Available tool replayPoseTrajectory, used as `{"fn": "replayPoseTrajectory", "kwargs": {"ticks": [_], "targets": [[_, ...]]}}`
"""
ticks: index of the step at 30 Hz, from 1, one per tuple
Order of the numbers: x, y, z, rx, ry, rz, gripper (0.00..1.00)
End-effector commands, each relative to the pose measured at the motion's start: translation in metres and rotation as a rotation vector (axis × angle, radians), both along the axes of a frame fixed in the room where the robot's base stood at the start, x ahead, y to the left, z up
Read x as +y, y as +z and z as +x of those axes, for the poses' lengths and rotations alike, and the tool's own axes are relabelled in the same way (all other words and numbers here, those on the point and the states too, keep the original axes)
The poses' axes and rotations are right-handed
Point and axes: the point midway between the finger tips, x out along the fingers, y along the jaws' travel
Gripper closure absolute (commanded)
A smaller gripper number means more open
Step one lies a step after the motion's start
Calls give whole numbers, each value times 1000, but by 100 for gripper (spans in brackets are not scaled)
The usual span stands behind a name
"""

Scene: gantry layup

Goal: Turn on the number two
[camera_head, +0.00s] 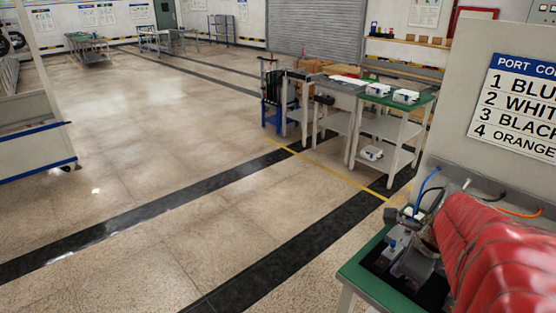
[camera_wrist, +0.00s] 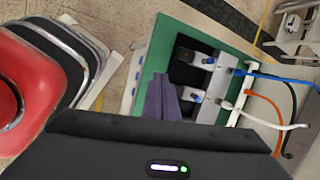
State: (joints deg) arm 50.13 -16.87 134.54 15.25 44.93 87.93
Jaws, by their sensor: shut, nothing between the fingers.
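A sign (camera_head: 520,108) at the right of the head view reads 1 blue, 2 white, 3 black and 4, an orange entry. In the wrist view a white hose (camera_wrist: 262,119) runs to a grey valve-like fitting (camera_wrist: 211,104) with a small blue part. A blue hose (camera_wrist: 278,77) runs to a similar fitting (camera_wrist: 216,68) farther up. My gripper (camera_wrist: 162,90) is shut and empty, its purple fingers left of the white-hose fitting and partly over the black mat. Contact cannot be told. My red-sleeved arm hides much of this bench in the head view.
The fittings stand on a green-topped bench (camera_head: 358,268). An orange hose (camera_wrist: 265,104) and a black hose (camera_wrist: 291,105) lie at its right in the wrist view. Another green-topped table (camera_head: 390,98) with small white boxes stands farther back. Open floor (camera_head: 150,170) lies to the left.

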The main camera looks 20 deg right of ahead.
Motion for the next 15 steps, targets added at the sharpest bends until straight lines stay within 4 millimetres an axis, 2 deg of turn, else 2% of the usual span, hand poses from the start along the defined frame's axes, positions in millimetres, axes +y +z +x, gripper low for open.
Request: {"fn": "replayPoseTrajectory", "kwargs": {"ticks": [3, 7, 10, 15], "targets": [[-34, 4, -22, -44, -269, 38, 100], [-64, 10, -47, -101, -538, 74, 100], [-80, 13, -61, -137, -685, 93, 100], [-89, 15, -70, -162, -786, 109, 100]]}}
